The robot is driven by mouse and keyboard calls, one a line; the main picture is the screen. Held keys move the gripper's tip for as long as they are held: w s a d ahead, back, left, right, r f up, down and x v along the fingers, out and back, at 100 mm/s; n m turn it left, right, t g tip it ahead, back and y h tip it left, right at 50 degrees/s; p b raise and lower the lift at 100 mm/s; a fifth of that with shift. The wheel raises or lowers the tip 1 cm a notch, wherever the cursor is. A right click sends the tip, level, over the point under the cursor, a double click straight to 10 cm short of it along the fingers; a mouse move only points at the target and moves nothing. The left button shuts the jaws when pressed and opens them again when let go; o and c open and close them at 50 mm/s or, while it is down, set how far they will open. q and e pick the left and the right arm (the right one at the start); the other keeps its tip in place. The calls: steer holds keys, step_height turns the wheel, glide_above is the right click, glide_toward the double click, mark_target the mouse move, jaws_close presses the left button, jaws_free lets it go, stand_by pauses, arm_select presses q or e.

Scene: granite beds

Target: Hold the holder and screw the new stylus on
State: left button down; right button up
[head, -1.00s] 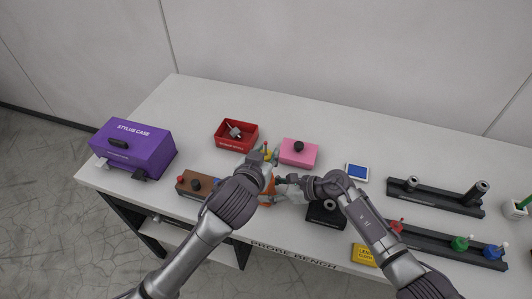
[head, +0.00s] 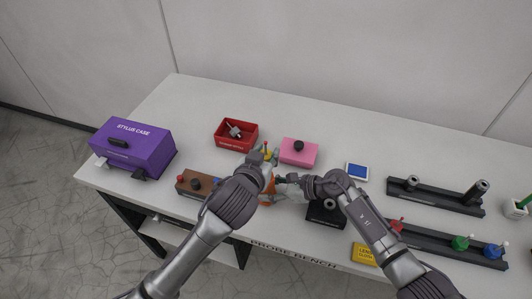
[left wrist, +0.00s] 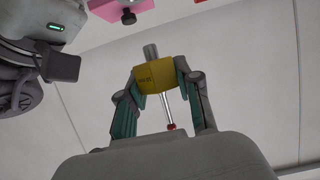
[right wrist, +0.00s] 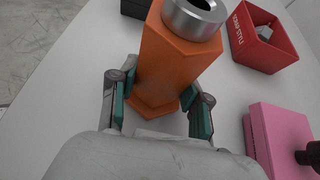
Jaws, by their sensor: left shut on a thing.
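The orange hexagonal holder (right wrist: 172,60) has a metal collar with a round opening on top. In the right wrist view its body is between the fingers of my right gripper (right wrist: 160,105), which looks shut on it. In the head view the holder (head: 266,190) is partly hidden behind my left arm. My left gripper (left wrist: 168,90) is shut on a yellow stylus (left wrist: 156,76). The stylus has a grey stud at one end and a pale stem with a red ball at the other. In the head view my left gripper (head: 267,160) is close above the holder; whether the stud touches the collar is hidden.
A purple stylus case (head: 134,147), red tray (head: 237,135), brown block (head: 192,184) and pink block (head: 299,153) are around the arms. A black block (head: 326,214), yellow box (head: 364,255) and dark racks (head: 434,198) lie right.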

steer(key=shift+s+f, duration=0.1)
steer(key=shift+f, duration=0.1)
steer(key=c, duration=0.8)
steer(key=shift+o, duration=0.2)
arm_select(q)
steer(key=shift+f, duration=0.1)
steer(key=shift+f, duration=1.35)
steer(key=shift+f, duration=1.35)
arm_select(e)
steer(key=shift+r, duration=0.1)
